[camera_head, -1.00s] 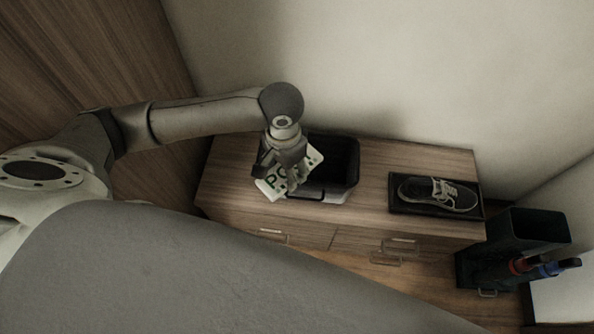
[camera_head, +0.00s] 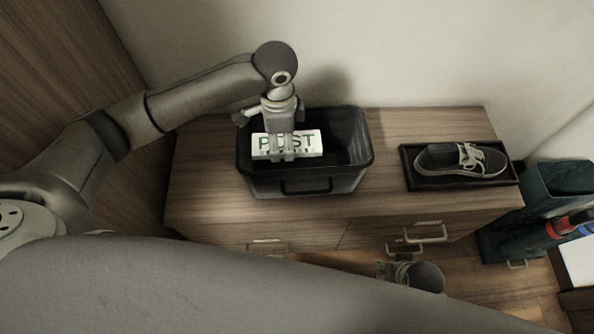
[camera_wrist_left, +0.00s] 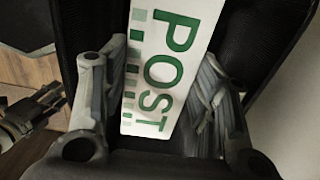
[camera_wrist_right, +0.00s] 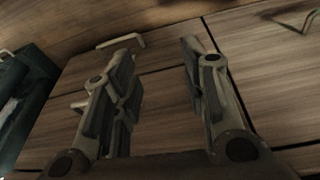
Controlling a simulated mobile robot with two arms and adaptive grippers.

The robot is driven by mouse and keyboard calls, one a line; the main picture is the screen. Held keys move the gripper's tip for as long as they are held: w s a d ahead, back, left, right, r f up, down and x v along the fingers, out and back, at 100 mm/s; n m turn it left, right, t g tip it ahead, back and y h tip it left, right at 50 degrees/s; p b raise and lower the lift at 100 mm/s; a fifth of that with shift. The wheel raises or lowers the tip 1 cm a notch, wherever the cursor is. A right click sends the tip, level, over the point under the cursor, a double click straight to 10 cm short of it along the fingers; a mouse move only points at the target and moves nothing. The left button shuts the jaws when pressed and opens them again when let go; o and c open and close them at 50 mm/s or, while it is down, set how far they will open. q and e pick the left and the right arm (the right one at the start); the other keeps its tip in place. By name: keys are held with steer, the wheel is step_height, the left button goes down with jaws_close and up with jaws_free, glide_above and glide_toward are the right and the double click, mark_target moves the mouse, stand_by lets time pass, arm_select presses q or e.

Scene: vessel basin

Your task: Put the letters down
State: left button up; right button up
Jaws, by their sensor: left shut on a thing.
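The letters, a white stack with green "POST" print (camera_head: 312,142), are held over the black basket (camera_head: 306,187) on the cabinet top. My left gripper (camera_head: 282,156) is shut on them from above; the letters (camera_wrist_left: 172,60) lie between its fingers in the left wrist view. The basket's dark inside shows behind them. Whether the letters touch the basket floor, I cannot tell. My right gripper (camera_wrist_right: 160,90) is open and empty in front of the drawer fronts; in the head view it shows low, partly hidden by my body.
A dark shoe (camera_head: 460,160) lies on a black tray (camera_head: 408,165) at the right of the cabinet (camera_head: 380,130). Drawer handles (camera_head: 425,235) stick out in front. A dark green stand (camera_head: 555,180) with red and blue items stands at the right. Bare cabinet top lies between basket and tray.

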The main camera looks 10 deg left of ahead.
mark_target(282, 153)
arm_select(q)
steer(key=shift+w+f, duration=0.15)
steer(key=shift+f, duration=0.2)
step_height(282, 153, down, 5)
steer(key=shift+f+b, duration=0.15)
steer(key=shift+b, duration=0.75)
steer(key=shift+f+b, duration=0.6)
steer(key=shift+f, duration=1.55)
arm_select(e)
steer(key=w+v, duration=0.2)
steer(key=v, duration=0.8)
steer(key=shift+w+r+t, duration=0.15)
steer(key=shift+r+t, duration=0.15)
steer(key=shift+r, duration=0.3)
arm_select(q)
steer(key=shift+f, duration=0.3)
arm_select(e)
steer(key=shift+w+f, duration=0.1)
steer(key=shift+f, duration=0.3)
arm_select(q)
steer(key=shift+f, duration=0.2)
arm_select(e)
steer(key=shift+f, duration=0.15)
